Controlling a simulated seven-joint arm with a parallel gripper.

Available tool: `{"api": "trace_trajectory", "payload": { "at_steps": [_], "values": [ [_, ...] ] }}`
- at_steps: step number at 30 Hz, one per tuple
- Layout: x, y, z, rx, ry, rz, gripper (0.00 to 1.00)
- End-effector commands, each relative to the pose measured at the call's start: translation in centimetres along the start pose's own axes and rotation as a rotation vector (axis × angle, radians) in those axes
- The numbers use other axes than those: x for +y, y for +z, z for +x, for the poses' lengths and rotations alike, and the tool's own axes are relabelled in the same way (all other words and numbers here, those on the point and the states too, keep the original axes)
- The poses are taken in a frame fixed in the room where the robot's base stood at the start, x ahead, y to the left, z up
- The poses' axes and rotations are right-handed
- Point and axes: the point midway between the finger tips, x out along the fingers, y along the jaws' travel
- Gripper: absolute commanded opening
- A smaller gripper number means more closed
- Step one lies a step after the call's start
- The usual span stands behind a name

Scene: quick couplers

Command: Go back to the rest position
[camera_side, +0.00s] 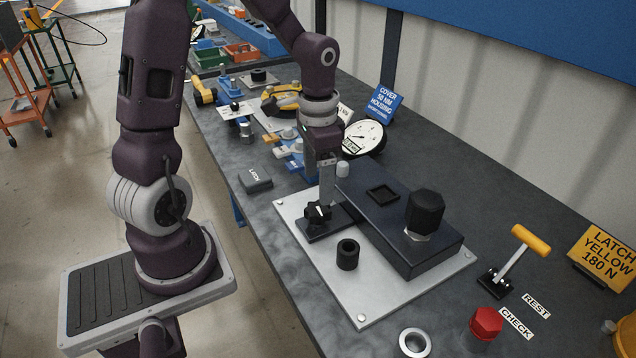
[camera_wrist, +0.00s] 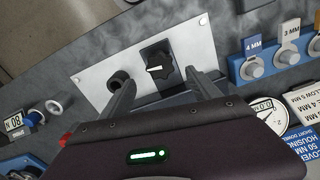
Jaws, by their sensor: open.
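My gripper (camera_side: 328,182) is open at the left end of the dark block (camera_side: 376,222), close above the black knob (camera_side: 317,211) with a white mark. In the wrist view, my gripper (camera_wrist: 162,92) has its two fingers wide apart, with the same knob (camera_wrist: 158,66) showing between them and nothing held. I cannot tell from the side view whether a finger touches the knob or the block. My arm reaches over the bench from the back left.
The block sits on a pale metal plate (camera_side: 375,301) with a black hollow cylinder (camera_side: 347,254); a black hex part (camera_side: 424,211) stands on the block.

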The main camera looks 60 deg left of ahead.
Motion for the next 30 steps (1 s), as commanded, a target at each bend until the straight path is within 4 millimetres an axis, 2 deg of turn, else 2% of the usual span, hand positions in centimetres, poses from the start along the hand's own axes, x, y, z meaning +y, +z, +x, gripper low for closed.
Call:
{"api": "trace_trajectory", "payload": {
  "at_steps": [3, 5, 8, 9, 12, 15, 18, 21, 30],
  "values": [
    [0.1, 0.1, -0.2, 0.003, -0.006, 0.0, 0.71],
    [0.6, 0.3, -1.4, 0.018, -0.031, -0.004, 0.71],
    [2.8, 1.6, -5.6, 0.091, -0.105, -0.031, 0.71],
    [4.0, 2.5, -7.5, 0.135, -0.131, -0.047, 0.71],
    [7.1, 5.5, -11.2, 0.26, -0.151, -0.097, 0.71],
    [9.6, 8.6, -13.3, 0.374, -0.12, -0.136, 0.71],
    [11.1, 10.8, -14.2, 0.45, -0.076, -0.157, 0.71],
    [11.8, 11.8, -14.5, 0.484, -0.046, -0.168, 0.71],
    [11.9, 12.0, -14.6, 0.49, -0.041, -0.171, 0.71]
  ]
}}
